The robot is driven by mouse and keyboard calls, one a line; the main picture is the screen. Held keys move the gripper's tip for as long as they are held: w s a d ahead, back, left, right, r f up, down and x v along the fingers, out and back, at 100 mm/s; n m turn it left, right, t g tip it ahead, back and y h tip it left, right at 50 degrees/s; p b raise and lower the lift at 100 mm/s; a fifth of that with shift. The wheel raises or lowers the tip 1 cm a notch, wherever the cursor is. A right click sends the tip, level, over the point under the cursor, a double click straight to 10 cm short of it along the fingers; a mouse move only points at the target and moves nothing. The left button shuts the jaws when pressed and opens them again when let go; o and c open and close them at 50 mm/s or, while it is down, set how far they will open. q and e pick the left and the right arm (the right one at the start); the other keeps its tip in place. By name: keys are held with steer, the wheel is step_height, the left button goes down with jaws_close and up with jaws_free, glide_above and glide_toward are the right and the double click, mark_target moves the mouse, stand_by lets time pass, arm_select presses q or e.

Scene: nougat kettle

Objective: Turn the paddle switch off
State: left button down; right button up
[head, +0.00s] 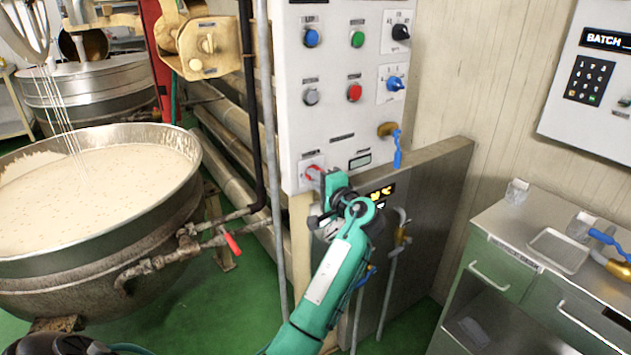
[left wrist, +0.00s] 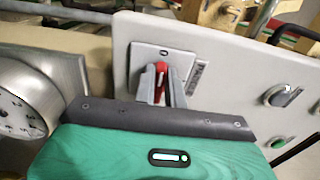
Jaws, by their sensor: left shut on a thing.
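The paddle switch (head: 312,171) is a small red lever on a pale plate at the lower left of the white control panel (head: 334,103). My left gripper (head: 320,178) reaches up to it from below and partly hides it in the head view. In the left wrist view the red lever (left wrist: 161,78) stands between the two grey fingers of my left gripper (left wrist: 160,86), which are shut on it. A label on the panel beside its plate is turned on its side. The lever's exact angle is hard to tell. My right gripper is not in view.
A large kettle (head: 110,245) of pale mix stands at left. Pipes and a red-handled valve (head: 233,243) lie between it and the panel. Other knobs and buttons, such as a blue knob (head: 394,84), sit above. A metal cabinet (head: 545,255) stands at right. A round gauge (left wrist: 25,115) is close to the gripper.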

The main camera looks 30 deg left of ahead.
arm_select(q)
steer(key=shift+f, duration=0.15)
steer(key=c, duration=1.5)
jaws_free()
steer(key=shift+o, duration=0.2)
steer(key=b+v, duration=0.1)
steer(key=v, duration=1.3)
steer(key=shift+b, duration=0.35)
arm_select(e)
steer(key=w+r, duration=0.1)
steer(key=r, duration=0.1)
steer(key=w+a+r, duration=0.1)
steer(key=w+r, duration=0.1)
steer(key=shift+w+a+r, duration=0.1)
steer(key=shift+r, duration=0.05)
arm_select(q)
steer(key=shift+a, duration=0.1)
